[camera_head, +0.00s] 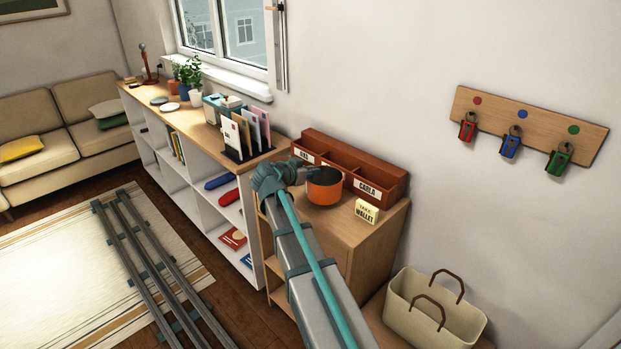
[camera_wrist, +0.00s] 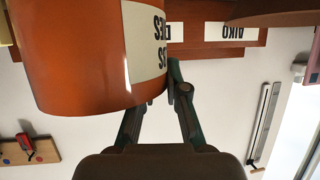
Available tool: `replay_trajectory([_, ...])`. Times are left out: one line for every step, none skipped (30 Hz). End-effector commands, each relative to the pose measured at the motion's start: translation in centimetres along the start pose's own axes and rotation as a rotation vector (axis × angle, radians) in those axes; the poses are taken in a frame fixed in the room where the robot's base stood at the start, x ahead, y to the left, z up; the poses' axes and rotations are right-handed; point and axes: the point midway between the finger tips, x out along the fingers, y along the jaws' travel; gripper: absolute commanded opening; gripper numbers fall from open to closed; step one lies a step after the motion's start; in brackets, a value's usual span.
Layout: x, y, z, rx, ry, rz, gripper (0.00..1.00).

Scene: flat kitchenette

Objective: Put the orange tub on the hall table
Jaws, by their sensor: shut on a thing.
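The orange tub (camera_head: 325,191) is an open round pot with a dark inside. It appears upright at the hall table, in front of the reddish-brown letter tray; I cannot tell whether its base touches the top. The hall table (camera_head: 345,226) is a light wood cabinet. My gripper (camera_head: 312,171) is at the tub's upper left edge and shut on it. In the wrist view the tub (camera_wrist: 75,65) looms large with a partly hidden white label, and my gripper's fingertips (camera_wrist: 173,84) meet beside its rim.
The letter tray (camera_head: 349,165) fills the back of the table. A letter holder (camera_head: 245,146) stands on the shelf to the left. A cream bag (camera_head: 435,310) is at lower right. Key hooks (camera_head: 529,125) hang on the wall.

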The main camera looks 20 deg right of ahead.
Motion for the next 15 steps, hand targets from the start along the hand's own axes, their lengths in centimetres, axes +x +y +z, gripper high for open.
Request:
replay_trajectory([0.1,0.0,0.4,-0.003,-0.001,0.000,0.00])
replay_trajectory([0.2,0.0,0.8,-0.004,-0.001,0.000,0.00])
replay_trajectory([0.4,0.0,1.2,-0.004,0.000,-0.001,0.00])
replay_trajectory([0.6,-0.1,1.5,-0.003,0.000,-0.001,0.00])
replay_trajectory([0.7,-0.1,1.8,-0.004,0.001,-0.001,0.00])
replay_trajectory([0.8,-0.1,2.1,-0.004,0.000,-0.001,0.00])
replay_trajectory([0.9,-0.1,2.3,-0.003,0.000,-0.001,0.00])
replay_trajectory([1.0,-0.1,2.4,-0.002,0.000,-0.001,0.00])
replay_trajectory([1.0,-0.1,2.5,-0.001,0.001,-0.001,0.00])
replay_trajectory([1.0,-0.1,2.5,-0.001,0.001,-0.001,0.00])
replay_trajectory([1.0,-0.1,2.5,-0.001,0.001,-0.001,0.00])
replay_trajectory([1.0,-0.1,2.5,-0.001,0.001,-0.001,0.00])
replay_trajectory([1.0,-0.1,2.5,-0.001,0.001,-0.001,0.00])
replay_trajectory([1.0,-0.1,2.5,-0.001,0.001,-0.001,0.00])
replay_trajectory([1.0,-0.1,2.5,-0.001,0.001,-0.001,0.00])
